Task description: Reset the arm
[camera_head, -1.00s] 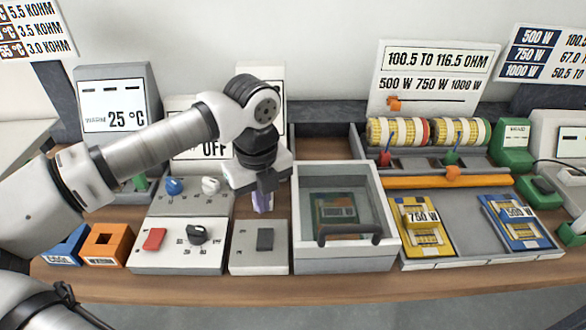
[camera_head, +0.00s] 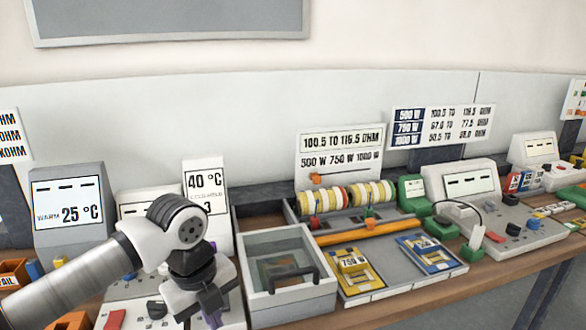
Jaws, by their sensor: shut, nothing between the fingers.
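My gripper (camera_head: 213,309) hangs from my arm at the lower left, pointing down over the control boxes. Its fingers are shut and hold nothing. The fingertips are above or in front of the grey switch box (camera_head: 232,312); I cannot tell whether they touch it. My wrist hides part of the white control panel (camera_head: 135,313) with its red and black controls.
A tray (camera_head: 385,285) with 750 W and 500 W cards lies further right. The front table edge is clear.

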